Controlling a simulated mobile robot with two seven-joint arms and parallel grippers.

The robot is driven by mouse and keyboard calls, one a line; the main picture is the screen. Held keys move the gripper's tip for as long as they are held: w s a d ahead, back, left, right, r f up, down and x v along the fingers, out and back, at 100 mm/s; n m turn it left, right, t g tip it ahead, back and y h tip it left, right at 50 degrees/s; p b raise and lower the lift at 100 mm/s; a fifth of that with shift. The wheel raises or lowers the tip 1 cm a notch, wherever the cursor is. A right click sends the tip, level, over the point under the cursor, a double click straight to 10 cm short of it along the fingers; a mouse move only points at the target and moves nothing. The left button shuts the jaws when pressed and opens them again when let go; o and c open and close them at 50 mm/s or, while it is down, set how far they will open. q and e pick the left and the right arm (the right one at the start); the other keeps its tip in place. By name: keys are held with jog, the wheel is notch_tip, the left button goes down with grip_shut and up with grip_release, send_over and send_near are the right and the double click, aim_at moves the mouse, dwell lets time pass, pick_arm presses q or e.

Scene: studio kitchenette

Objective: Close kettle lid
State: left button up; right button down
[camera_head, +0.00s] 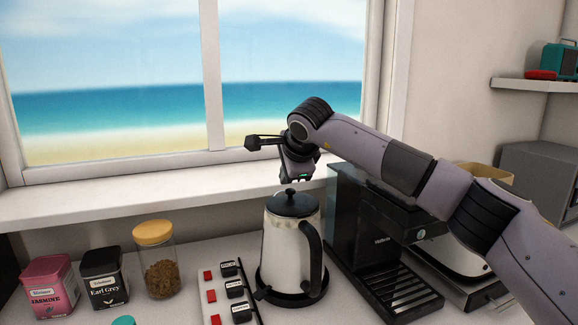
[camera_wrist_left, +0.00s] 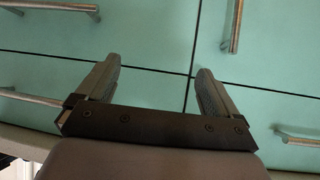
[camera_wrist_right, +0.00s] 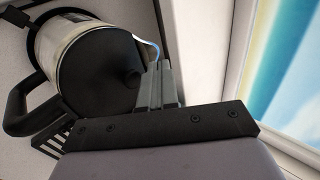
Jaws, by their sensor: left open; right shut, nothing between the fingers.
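The kettle (camera_head: 284,250) is pale-bodied with a black handle on its right side and stands upright on a dark round base. Its black lid (camera_head: 293,205) with a small knob lies level across the top, with no gap that I can make out. The right wrist view shows the dark lid (camera_wrist_right: 95,75) and its knob close to my gripper. My right gripper (camera_head: 297,179) is shut and empty just above the lid; its fingers (camera_wrist_right: 158,72) also show together in the right wrist view. Whether they touch the lid is unclear. My left gripper (camera_wrist_left: 158,70) is open and empty before green cabinet fronts.
A black coffee machine (camera_head: 375,240) stands right of the kettle, under my right arm. A labelled rack (camera_head: 231,295) is left of it. A yellow-lidded jar (camera_head: 157,265) and two tea tins (camera_head: 104,277) stand further left. The window sill (camera_head: 150,190) runs behind.

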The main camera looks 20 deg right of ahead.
aim_at(294, 206)
jog(key=shift+f, duration=0.15)
dwell(0.5)
jog(key=b+v, duration=0.1)
jog(key=v, duration=0.6)
jog(key=shift+b, duration=0.35)
